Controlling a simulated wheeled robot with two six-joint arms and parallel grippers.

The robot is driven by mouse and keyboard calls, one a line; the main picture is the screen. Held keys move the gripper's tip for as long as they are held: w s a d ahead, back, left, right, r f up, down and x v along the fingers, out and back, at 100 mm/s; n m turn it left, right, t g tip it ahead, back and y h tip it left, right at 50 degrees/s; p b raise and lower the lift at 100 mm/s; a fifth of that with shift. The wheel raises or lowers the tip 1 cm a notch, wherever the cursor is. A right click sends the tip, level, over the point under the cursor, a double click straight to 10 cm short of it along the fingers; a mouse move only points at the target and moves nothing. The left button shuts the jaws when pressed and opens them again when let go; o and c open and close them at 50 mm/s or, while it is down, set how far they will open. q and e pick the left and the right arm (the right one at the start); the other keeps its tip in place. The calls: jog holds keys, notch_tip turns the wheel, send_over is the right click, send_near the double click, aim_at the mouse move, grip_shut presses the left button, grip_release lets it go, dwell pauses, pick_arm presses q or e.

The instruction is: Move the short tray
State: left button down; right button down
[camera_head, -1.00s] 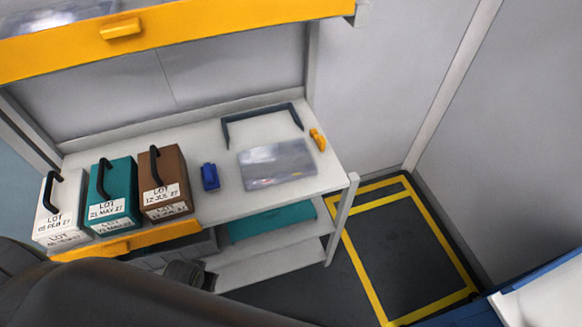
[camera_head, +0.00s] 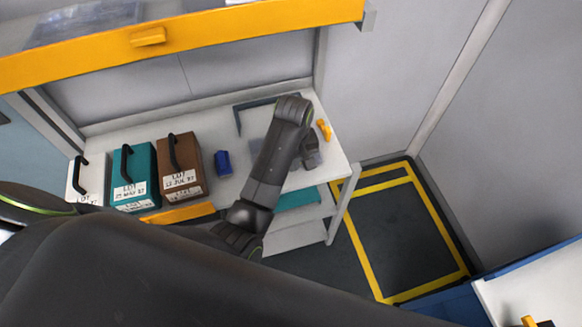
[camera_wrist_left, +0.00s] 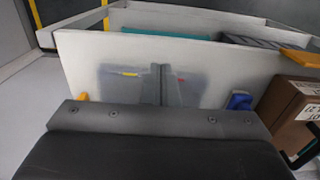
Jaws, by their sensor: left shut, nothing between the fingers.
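A flat, see-through grey tray lies on the white worktop. In the head view my arm covers most of it, and a strip shows left of the arm (camera_head: 257,147). In the left wrist view the tray (camera_wrist_left: 120,84) shows on both sides of my fingers, with small yellow and red marks on it. My left gripper (camera_head: 311,152) is over the tray, pointing down; its fingers (camera_wrist_left: 160,85) are together and empty. I cannot tell whether they touch the tray. A similar clear tray (camera_head: 85,22) lies on the upper shelf. My right gripper is not in view.
White, teal (camera_head: 135,172) and brown (camera_head: 180,165) lot boxes and a blue item (camera_head: 223,163) stand left of the tray. A yellow item (camera_head: 324,129) is to its right, a dark frame (camera_head: 238,118) behind. A teal tray (camera_head: 297,200) sits below. A yellow-marked floor area (camera_head: 400,235) is clear.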

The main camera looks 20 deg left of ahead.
aim_at(290, 175)
pick_arm(q)
jog(key=f, duration=0.5)
jog(key=f+p, duration=0.1)
jog(key=f, duration=0.4)
jog(key=shift+w+d, duration=0.15)
jog(key=shift+w, duration=0.05)
jog(key=shift+w+a+r+p, duration=0.2)
jog(key=shift+w+a, duration=0.15)
jog(key=shift+w, duration=0.15)
jog(key=shift+w+a+r+p, duration=0.15)
jog(key=shift+w+a, duration=0.15)
jog(key=shift+w, duration=0.15)
jog(key=shift+w+a+f, duration=0.2)
jog(key=shift+w, duration=0.1)
jog(key=shift+w+a, duration=0.25)
jog(key=shift+w, duration=0.1)
